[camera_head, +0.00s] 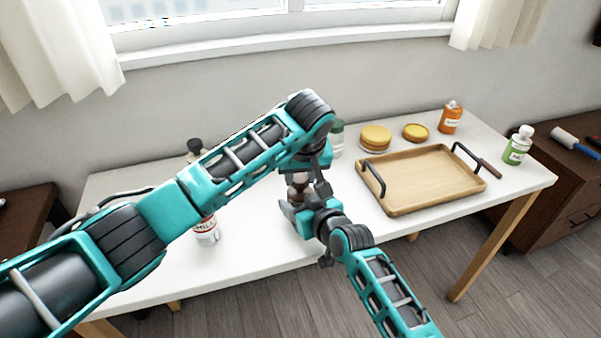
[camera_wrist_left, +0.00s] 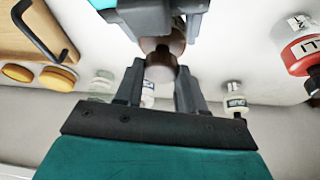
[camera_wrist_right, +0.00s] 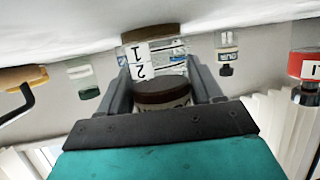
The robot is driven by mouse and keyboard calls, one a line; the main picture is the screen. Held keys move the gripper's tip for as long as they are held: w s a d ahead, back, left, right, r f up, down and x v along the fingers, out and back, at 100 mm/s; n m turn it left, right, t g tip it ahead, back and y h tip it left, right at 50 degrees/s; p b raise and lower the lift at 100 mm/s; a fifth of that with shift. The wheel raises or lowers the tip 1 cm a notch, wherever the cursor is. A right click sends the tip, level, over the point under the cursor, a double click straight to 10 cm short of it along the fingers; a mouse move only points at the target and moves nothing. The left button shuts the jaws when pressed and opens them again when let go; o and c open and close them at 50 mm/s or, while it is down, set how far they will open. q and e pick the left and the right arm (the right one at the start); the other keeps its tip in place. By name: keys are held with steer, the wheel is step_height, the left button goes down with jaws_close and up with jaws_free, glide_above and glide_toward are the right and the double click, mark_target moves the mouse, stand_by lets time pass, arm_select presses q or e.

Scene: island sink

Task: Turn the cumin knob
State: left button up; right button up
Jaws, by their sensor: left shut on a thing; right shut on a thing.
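A brown-topped grinder or jar, which I take for the cumin one, stands near the table's middle between my grippers; its brown knob (camera_wrist_left: 163,66) shows in the left wrist view. My left gripper (camera_wrist_left: 158,82) reaches down from above and is shut on this knob. My right gripper (camera_wrist_right: 165,92) comes in low from the front and is shut on the lower part. The right wrist view, upside down, shows a clear body with a white label (camera_wrist_right: 140,60) and brown parts. In the head view my arms mostly hide it, with a little brown (camera_head: 299,181) showing.
A red-and-white bottle (camera_head: 206,232) and a black-capped bottle (camera_head: 195,147) stand left. A green-lidded jar (camera_head: 337,128), yellow rounds (camera_head: 375,137), a wooden tray (camera_head: 392,211), an orange bottle (camera_head: 450,119) and a green bottle (camera_head: 517,147) stand right.

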arm_select(q)
steer(key=m+h, duration=0.2)
steer(key=m, duration=0.3)
steer(key=shift+a+m, duration=0.1)
steer(key=shift+m, duration=0.3)
steer(key=o, duration=1.1)
steer(key=shift+c, duration=0.2)
steer(key=v, duration=1.2)
steer(key=shift+w+a, duration=0.1)
steer(key=shift+a, duration=0.05)
